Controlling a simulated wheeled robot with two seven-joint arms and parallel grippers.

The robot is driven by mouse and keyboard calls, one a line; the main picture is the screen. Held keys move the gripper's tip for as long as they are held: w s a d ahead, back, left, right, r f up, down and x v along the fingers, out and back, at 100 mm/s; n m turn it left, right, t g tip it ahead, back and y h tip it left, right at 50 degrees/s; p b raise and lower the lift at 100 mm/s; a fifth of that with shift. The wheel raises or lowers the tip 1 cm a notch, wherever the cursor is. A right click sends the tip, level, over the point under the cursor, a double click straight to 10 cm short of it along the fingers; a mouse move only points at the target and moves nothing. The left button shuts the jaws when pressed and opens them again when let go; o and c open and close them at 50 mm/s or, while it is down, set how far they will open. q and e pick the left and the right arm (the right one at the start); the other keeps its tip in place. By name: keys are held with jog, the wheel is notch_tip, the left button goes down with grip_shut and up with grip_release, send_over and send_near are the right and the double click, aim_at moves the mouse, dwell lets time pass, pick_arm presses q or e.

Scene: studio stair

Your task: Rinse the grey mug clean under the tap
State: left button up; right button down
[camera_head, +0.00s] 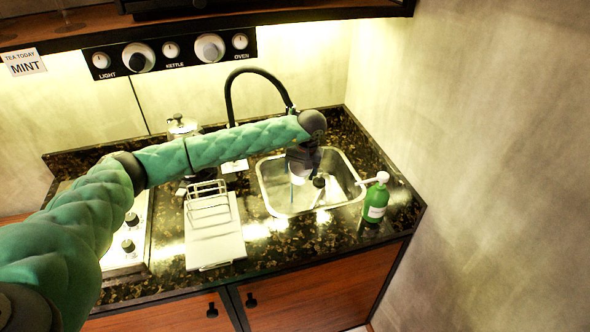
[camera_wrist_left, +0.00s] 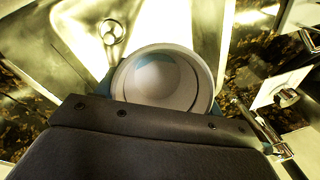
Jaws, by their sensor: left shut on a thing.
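My left gripper (camera_head: 299,172) hangs over the sink (camera_head: 347,184) at the end of the green arm. It is shut on the grey mug (camera_wrist_left: 165,82), whose round open mouth faces the camera in the left wrist view. A pale blue patch shows inside the mug. In the head view the mug is mostly hidden by my gripper. The black curved tap (camera_head: 229,98) stands behind the sink, and its spout end is near my left wrist. I cannot tell whether water runs. My right gripper is not in view.
A green pump bottle (camera_head: 375,201) stands at the sink's right edge. A wire rack (camera_head: 208,206) on a pale board stands left of the sink. A small dark-topped object (camera_head: 319,183) shows in the basin. Walls close off the back and right.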

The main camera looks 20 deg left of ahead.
pick_arm(q)
jog(key=s+d+b, duration=0.1)
jog(key=s+d, duration=0.2)
jog(key=s, duration=0.3)
jog(key=shift+s+d, duration=0.25)
jog(key=shift+s, duration=0.1)
dwell(0.4)
dwell(0.9)
jog(key=s+d+r, duration=0.2)
jog(key=s+r, duration=0.2)
jog(key=shift+s+d, duration=0.15)
jog(key=shift+s, duration=0.05)
dwell(0.7)
dwell(0.6)
